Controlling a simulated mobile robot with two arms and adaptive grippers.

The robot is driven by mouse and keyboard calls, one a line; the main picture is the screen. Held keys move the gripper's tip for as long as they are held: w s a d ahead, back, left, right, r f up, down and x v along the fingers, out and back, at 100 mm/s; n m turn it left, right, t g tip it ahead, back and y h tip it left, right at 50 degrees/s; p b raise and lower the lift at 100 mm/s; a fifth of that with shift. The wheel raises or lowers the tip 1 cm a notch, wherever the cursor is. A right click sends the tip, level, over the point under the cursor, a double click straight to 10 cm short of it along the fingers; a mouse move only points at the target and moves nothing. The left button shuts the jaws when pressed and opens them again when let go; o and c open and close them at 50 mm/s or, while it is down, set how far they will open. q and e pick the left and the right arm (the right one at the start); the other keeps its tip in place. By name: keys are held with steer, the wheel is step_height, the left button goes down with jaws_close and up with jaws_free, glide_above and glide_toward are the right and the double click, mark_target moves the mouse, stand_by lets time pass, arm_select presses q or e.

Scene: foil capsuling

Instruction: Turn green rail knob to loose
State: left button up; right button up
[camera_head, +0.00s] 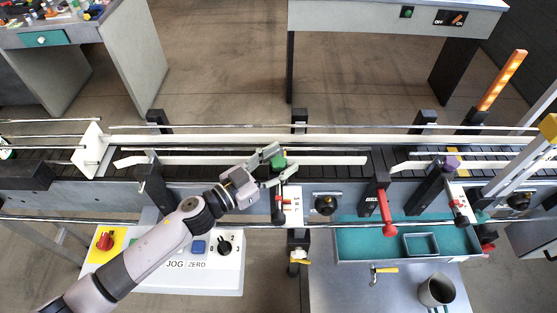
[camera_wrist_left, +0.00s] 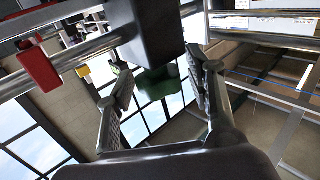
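The green rail knob (camera_head: 278,162) sits at the conveyor's near side, above a white plate with a scale (camera_head: 292,205). My left gripper (camera_head: 273,165) reaches it from the left, with one finger on its far side and one on its near side. In the left wrist view the green knob (camera_wrist_left: 157,84) shows between the two spread fingers (camera_wrist_left: 160,82), partly behind a dark block (camera_wrist_left: 150,35). Gaps show beside the knob there, so the fingers look open around it rather than closed on it. The knob's marking is too small to read. My right gripper is not in view.
A purple knob (camera_head: 452,163) and a red handle (camera_head: 387,213) stand farther right along the conveyor. A control panel (camera_head: 222,270) with a red knob lies below my left arm. A teal tray (camera_head: 360,243) and a metal cup (camera_head: 437,290) are at the lower right.

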arm_select(q)
steer(key=c, duration=1)
